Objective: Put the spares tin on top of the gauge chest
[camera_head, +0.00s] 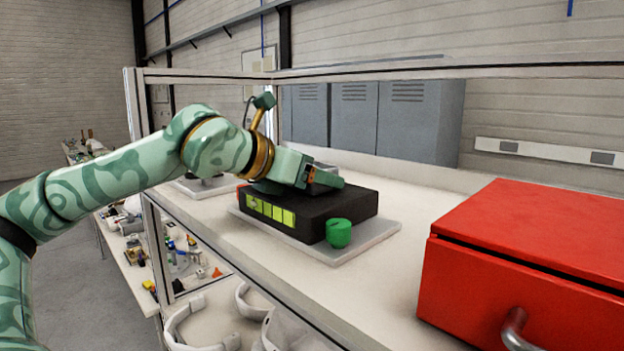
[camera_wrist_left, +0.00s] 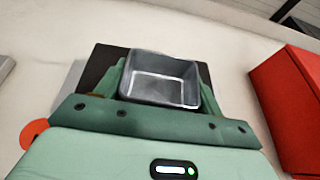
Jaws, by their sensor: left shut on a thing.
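The spares tin (camera_wrist_left: 160,92), a small grey open-topped metal box, shows in the left wrist view between the green fingers of my left gripper (camera_wrist_left: 163,88). The gripper is shut on it. In the head view my left gripper (camera_head: 322,181) is low over a black box, and the tin is mostly hidden there. I cannot tell whether the tin touches the black box. The red chest (camera_head: 535,235), which looks to be the gauge chest, stands on the bench at the right, apart from the gripper; it also shows in the left wrist view (camera_wrist_left: 290,105). My right gripper is not in view.
The black box (camera_head: 310,212) with yellow-green squares and a green knob (camera_head: 339,233) sits on a grey plate (camera_head: 355,248). Bare bench (camera_head: 385,290) lies between plate and red chest. The chest's handle (camera_head: 515,330) sticks out in front. A frame rail (camera_head: 450,72) runs behind.

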